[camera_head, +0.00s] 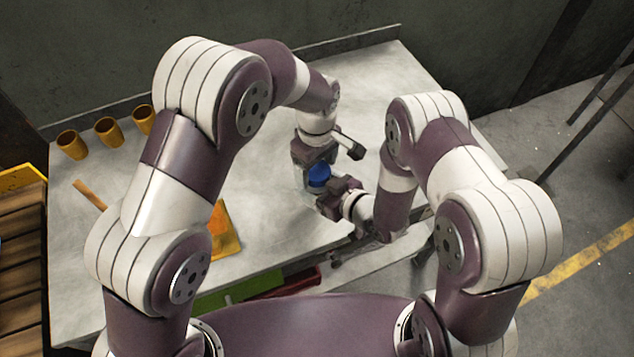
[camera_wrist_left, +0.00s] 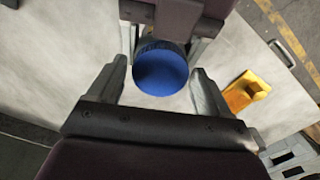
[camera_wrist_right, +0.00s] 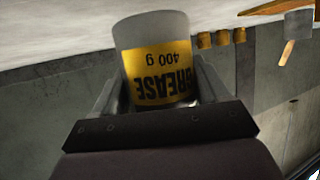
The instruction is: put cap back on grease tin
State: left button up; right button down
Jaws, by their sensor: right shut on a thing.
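The grease tin (camera_wrist_right: 158,62) has a yellow label and shows upside down in the right wrist view. My right gripper (camera_wrist_right: 155,95) is shut on the tin, one finger on each side. The blue cap (camera_wrist_left: 161,68) shows round between the fingers of my left gripper (camera_wrist_left: 160,75), with a small gap on each side, so that gripper looks open. In the head view the cap (camera_head: 319,175) sits between my two grippers, above the table. The cap hides the tin's top in the left wrist view, so I cannot tell whether it is seated.
The pale worktable (camera_head: 270,240) is mostly bare around my grippers. Three orange cups (camera_head: 109,131) stand at its far left. A brown stick (camera_head: 90,195) and an orange item (camera_head: 222,232) lie nearer my left arm. A raised edge (camera_head: 360,40) runs along the back.

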pick_arm(q)
jog(key=c, duration=0.8)
jog(key=m, duration=0.4)
jog(key=shift+c, duration=0.2)
jog(key=m, duration=0.5)
jog(key=shift+m, duration=0.3)
jog(key=o, duration=1.2)
jog(key=shift+r, duration=2.25)
